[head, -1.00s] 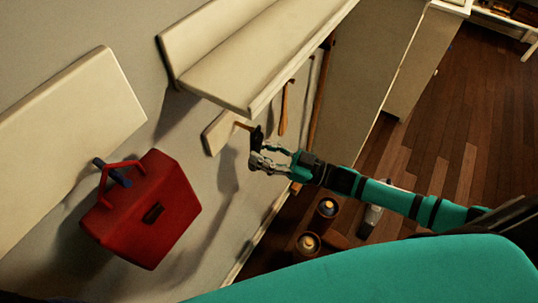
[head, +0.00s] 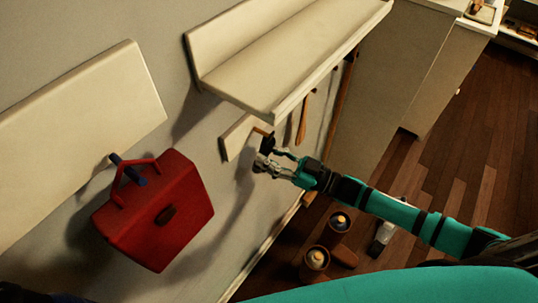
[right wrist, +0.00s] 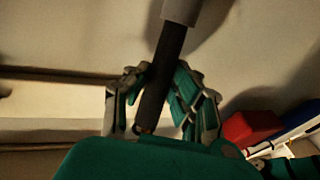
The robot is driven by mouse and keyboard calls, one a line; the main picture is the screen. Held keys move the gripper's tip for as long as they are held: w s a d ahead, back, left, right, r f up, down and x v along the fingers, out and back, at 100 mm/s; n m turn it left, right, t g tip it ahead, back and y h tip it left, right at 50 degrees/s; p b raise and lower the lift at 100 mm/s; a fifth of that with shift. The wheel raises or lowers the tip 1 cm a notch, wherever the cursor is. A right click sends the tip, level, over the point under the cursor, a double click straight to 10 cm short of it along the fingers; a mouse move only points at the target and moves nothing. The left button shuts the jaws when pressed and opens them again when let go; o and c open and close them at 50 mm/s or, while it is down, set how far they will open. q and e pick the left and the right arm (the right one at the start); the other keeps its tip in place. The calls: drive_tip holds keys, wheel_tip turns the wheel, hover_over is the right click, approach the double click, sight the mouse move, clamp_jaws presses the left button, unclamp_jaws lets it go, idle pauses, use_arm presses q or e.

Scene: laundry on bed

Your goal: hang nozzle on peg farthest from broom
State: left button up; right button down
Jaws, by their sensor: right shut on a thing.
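My right gripper (head: 268,162) is shut on the dark nozzle (head: 267,144), just under the overhanging shelf. In the right wrist view the nozzle (right wrist: 165,75) is a black tube with a grey end, running between the fingers of my right gripper (right wrist: 163,95). A short wooden peg (head: 259,131) sticks out from the pale peg board (head: 234,138), and the nozzle's top overlaps its tip in the picture. I cannot tell whether they touch. A long wooden handle (head: 341,98), likely the broom, stands farther right along the wall. My left gripper is not in view.
A cream shelf (head: 285,65) juts out above the peg board. A shorter wooden-handled tool (head: 302,120) hangs right of the nozzle. A red toolbox (head: 155,212) hangs at left. Two round containers (head: 316,258) (head: 340,221) are on the floor below.

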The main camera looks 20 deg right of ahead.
drive_tip(key=shift+f, duration=0.1)
drive_tip(key=c, duration=1.1)
unclamp_jaws()
drive_tip(key=shift+o, duration=0.2)
wheel_tip(320, 180, up, 10)
